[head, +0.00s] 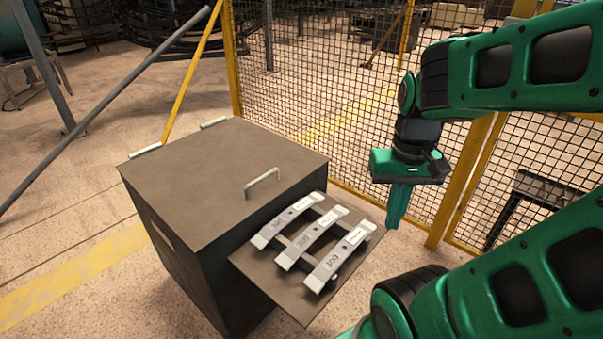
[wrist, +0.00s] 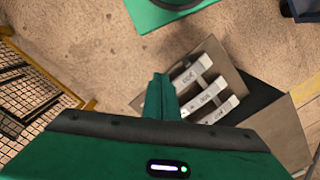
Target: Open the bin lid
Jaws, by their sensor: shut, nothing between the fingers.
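The bin (head: 200,255) is a dark brown box on the floor at the centre left of the head view. Its flat lid (head: 205,175) lies shut on top. A light metal handle (head: 263,182) stands near the lid's front right edge, and two light hinges (head: 145,151) sit along the far left edge. My gripper (head: 396,208) hangs pointing down to the right of the bin, apart from lid and handle. Its fingers are together and empty, and they also show in the wrist view (wrist: 159,95). The handle is not clearly visible in the wrist view.
A side shelf (head: 305,312) on the bin's right holds several curved, numbered grey spring pieces (head: 340,258) on a rack. A yellow-framed mesh fence (head: 330,100) runs behind the bin and my arm. Open floor (head: 60,230) lies to the left.

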